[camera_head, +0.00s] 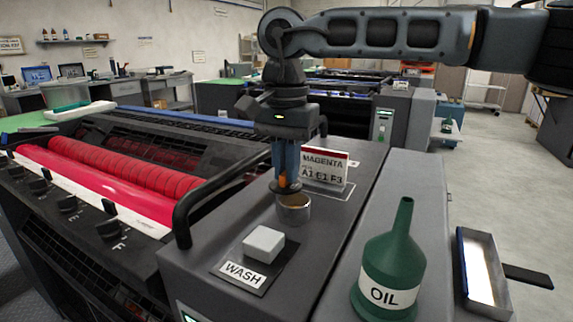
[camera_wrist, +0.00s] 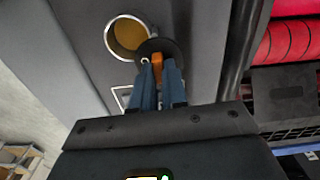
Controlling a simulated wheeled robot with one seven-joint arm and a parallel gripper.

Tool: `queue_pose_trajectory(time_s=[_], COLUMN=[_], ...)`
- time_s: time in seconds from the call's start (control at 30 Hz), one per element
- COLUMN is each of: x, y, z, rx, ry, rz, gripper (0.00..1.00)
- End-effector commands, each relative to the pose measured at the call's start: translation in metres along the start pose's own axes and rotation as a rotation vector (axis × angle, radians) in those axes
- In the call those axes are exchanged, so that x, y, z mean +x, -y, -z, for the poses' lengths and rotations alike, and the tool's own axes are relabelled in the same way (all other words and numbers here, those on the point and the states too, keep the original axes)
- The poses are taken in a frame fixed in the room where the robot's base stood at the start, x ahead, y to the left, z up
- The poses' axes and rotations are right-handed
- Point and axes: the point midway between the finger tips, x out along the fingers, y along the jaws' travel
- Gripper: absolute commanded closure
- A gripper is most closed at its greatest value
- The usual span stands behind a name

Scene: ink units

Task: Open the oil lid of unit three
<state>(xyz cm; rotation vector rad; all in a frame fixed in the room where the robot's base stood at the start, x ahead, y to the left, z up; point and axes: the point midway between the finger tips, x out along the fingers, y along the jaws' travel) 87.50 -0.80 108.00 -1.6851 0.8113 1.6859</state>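The metal oil filler cup (camera_head: 293,212) stands on the grey console beside the red rollers. In the wrist view the cup (camera_wrist: 110,40) has amber liquid visible inside, so its mouth is at least largely uncovered. The dark round oil lid (camera_head: 279,189) is at the cup's rim, just above it; in the wrist view the lid (camera_wrist: 177,48) overlaps one side of the rim. My gripper (camera_head: 285,178) points down with its blue fingers close around the lid's orange tab (camera_wrist: 158,62). Whether a hinge joins lid and cup is hidden.
A white wash block (camera_head: 264,244) sits on the WASH plate in front of the cup. A MAGENTA sign (camera_head: 325,168) stands behind it. A green OIL can (camera_head: 391,272) stands at the right. A black handle (camera_head: 184,218) rises at the left.

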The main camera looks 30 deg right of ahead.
Motion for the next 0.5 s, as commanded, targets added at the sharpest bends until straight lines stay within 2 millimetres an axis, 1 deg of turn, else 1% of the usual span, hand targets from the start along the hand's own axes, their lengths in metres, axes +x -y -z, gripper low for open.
queue_pose_trajectory(time_s=[0.03,0.2,0.27,0.5], x=[-0.0006,-0.0004,-0.0003,-0.0013], y=[0.0003,0.0002,0.0001,0.0001], z=[0.0002,0.0001,0.0001,0.0001], rx=[0.000,0.001,0.001,0.001], ry=[-0.001,-0.001,-0.001,-0.001], rz=[0.001,0.001,0.001,0.000], gripper=[0.83,0.66,0.62,0.62])
